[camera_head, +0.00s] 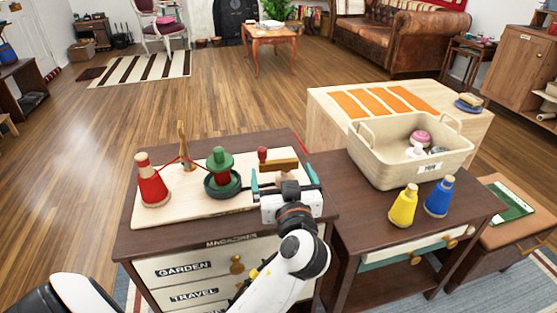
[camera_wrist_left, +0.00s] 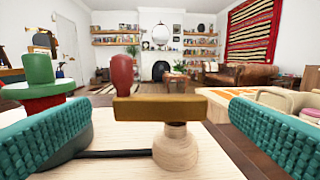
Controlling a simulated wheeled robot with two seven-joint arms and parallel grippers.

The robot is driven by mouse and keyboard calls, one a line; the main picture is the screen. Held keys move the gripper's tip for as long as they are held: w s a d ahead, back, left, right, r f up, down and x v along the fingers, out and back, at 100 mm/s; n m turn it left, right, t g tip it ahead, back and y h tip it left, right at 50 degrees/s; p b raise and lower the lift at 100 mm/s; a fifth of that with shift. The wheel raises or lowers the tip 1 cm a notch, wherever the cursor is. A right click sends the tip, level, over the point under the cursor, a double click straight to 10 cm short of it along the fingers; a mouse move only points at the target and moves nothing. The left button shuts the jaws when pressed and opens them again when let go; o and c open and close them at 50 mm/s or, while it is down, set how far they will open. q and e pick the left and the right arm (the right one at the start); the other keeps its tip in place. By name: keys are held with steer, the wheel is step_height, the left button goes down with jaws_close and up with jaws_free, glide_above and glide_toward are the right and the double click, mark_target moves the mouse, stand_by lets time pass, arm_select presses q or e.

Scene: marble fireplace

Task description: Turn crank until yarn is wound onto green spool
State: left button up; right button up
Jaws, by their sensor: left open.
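The crank (camera_head: 282,164) is a wooden arm on a round post with a red knob (camera_head: 262,155) upright at its left end. The wrist view shows the crank arm (camera_wrist_left: 160,107) and red knob (camera_wrist_left: 121,72) close ahead. My left gripper (camera_head: 284,180) is open, its teal fingers on either side of the crank, apart from the knob. The green spool (camera_head: 219,162) stands on a dark green round base left of the crank. The red spool (camera_head: 152,185) is at the board's left. Red yarn (camera_head: 170,161) runs from it past a wooden post (camera_head: 185,145) toward the green spool.
The pale board (camera_head: 150,214) lies on a dark cabinet with labelled drawers. To the right, a second table holds a beige basket (camera_head: 372,172), a yellow spool (camera_head: 403,207) and a blue spool (camera_head: 439,198). Wooden floor is open beyond and left.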

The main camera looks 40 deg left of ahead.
mark_target(279, 164)
arm_select(q)
steer(key=x, duration=0.5)
steer(key=shift+w+a, duration=0.1)
steer(key=c, duration=0.8)
steer(key=shift+c, duration=0.2)
steer(key=shift+h, duration=0.3)
arm_select(e)
steer(key=shift+r, duration=0.1)
arm_select(q)
steer(key=shift+w+a+m+t+h+p, duration=0.1)
steer(key=shift+m+t+h+p, duration=0.75)
steer(key=shift+m+t+h, duration=0.55)
steer(key=m+h+p, duration=0.1)
steer(key=h, duration=0.1)
steer(key=m+t+h+p, duration=0.1)
steer(key=h, duration=0.1)
steer(key=shift+w+m+t+p, duration=0.2)
steer(key=shift+m+t+p, duration=0.1)
steer(key=shift+m+p, duration=0.1)
steer(key=shift+h, duration=0.4)
arm_select(e)
steer(key=s+x, duration=0.1)
steer(key=x, duration=1)
steer(key=shift+s+f+g, duration=0.25)
steer(key=shift+s+g, duration=0.15)
